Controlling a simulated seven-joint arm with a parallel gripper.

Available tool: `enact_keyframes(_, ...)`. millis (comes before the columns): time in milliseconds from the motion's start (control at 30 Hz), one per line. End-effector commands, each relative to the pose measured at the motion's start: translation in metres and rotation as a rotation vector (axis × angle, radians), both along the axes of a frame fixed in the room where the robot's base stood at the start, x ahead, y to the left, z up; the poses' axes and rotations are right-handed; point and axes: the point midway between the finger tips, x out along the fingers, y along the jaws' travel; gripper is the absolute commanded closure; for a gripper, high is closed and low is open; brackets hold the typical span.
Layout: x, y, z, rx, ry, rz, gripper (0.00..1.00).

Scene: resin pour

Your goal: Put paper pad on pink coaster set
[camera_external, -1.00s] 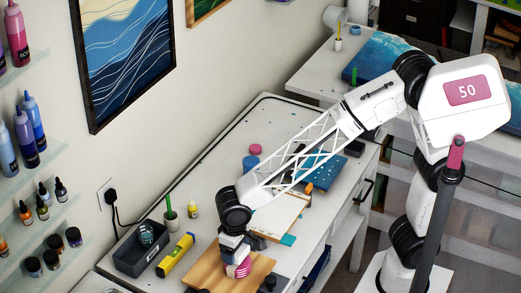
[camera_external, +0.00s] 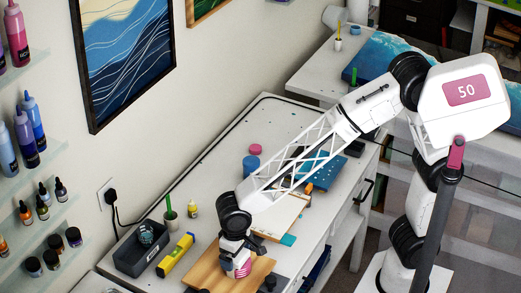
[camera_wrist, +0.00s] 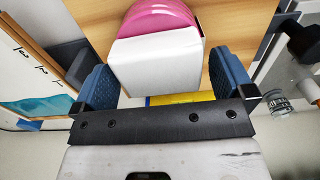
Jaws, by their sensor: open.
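The pink coaster set (camera_wrist: 160,18) is a round pink stack on the wooden board. It also shows in the external view (camera_external: 243,269), low and partly hidden by my gripper. A white block, which looks like the paper pad (camera_wrist: 158,62), overlaps the near part of the pink stack in the wrist view. I cannot tell for sure that it rests on the stack. My gripper (camera_wrist: 160,75) is open, with a blue finger on each side of the white block and a gap visible at both sides. In the external view my gripper (camera_external: 238,254) is low over the board.
The wooden board (camera_external: 203,275) lies at the table's front. A yellow level (camera_external: 176,254), a dark bin (camera_external: 141,250) and a plant pot (camera_external: 171,219) stand left of it.

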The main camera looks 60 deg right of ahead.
Motion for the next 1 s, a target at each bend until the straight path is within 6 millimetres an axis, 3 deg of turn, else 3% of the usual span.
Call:
enact_keyframes(367,0.001,0.0,0.017,0.001,-0.002,0.0,0.0)
enact_keyframes(1000,0.0,0.0,0.109,0.001,-0.002,0.0,0.0)
